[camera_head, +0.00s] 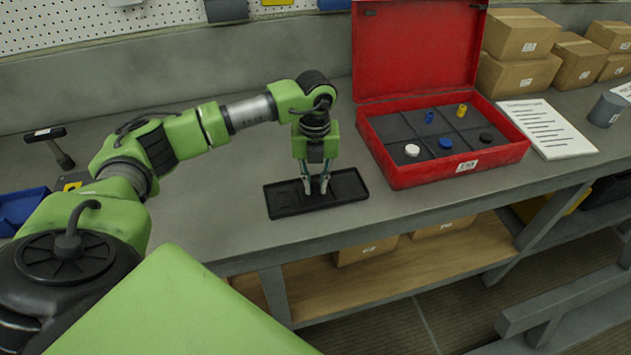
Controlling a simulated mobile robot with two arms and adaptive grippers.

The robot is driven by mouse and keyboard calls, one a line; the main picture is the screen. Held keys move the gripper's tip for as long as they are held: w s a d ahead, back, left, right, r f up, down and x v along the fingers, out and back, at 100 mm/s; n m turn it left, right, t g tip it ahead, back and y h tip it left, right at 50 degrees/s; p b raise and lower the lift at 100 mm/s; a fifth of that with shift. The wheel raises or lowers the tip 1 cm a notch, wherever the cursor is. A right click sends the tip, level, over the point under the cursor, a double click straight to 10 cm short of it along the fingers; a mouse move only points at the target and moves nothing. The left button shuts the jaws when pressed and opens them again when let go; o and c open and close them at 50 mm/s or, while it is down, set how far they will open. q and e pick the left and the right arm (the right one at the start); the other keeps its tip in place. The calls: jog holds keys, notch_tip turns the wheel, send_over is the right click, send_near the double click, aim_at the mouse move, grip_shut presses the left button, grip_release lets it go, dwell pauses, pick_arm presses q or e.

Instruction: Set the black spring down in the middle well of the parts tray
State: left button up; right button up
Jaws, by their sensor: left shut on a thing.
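The black parts tray (283,202) lies on the grey workbench, left of the red case. My left gripper (316,188) points straight down over the middle of the tray, with its fingertips low, at about the height of the tray's rim. It is shut on a small dark thing, the black spring, which hardly stands out against the black tray. I cannot tell whether the spring touches the floor of the middle well. The fingers hide part of that well. My right gripper is not in view.
An open red case (405,177) with small white, blue, black and yellow parts in its compartments stands right of the tray. A printed sheet (545,128) and cardboard boxes (520,75) are beyond it. A blue bin (22,207) is at the left. The bench's front edge is close below the tray.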

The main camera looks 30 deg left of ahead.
pick_arm(q)
jog(key=o, duration=1)
notch_tip(320, 180, up, 12)
jog(key=shift+r, duration=0.1)
